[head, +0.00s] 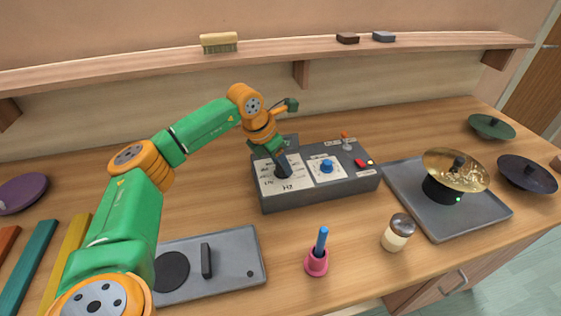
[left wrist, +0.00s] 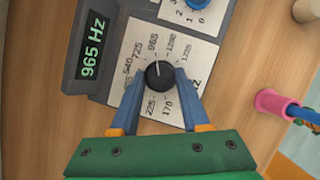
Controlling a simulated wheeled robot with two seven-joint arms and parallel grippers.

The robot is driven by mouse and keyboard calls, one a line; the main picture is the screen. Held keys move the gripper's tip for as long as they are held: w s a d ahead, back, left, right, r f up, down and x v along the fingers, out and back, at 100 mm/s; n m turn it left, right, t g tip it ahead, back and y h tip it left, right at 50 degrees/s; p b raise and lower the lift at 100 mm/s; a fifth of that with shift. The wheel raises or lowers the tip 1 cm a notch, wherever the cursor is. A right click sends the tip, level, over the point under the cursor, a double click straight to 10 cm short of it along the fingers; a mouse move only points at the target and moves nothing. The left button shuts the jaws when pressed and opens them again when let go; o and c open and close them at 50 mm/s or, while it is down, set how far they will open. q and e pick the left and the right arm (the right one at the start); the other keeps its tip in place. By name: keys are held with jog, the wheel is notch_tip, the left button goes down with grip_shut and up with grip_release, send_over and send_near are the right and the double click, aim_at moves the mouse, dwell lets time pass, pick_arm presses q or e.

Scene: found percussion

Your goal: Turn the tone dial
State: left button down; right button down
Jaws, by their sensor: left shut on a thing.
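The tone dial (left wrist: 159,74) is a round black knob with a white pointer line, on a white Hz plate of a grey control box (head: 318,191). In the left wrist view the plate has printed frequency marks around the knob, and the pointer aims roughly at the 965 mark. A green display (left wrist: 94,45) beside it reads 965 Hz. My left gripper (left wrist: 158,84) is shut on the dial, one blue finger on each side. My right gripper is not in view.
The box also has a blue knob (head: 326,166) and a red-tipped switch (head: 345,136). In front stand a pink holder (head: 316,263) with a blue stick and a shaker (head: 398,232). A grey tray (head: 418,205) with a brass cymbal (head: 456,170) stands right. A shelf (head: 270,53) runs behind.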

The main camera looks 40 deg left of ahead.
pick_arm(q)
jog(key=shift+c, duration=1.9)
grip_release()
jog(key=b+v, duration=0.1)
jog(key=v, duration=0.6)
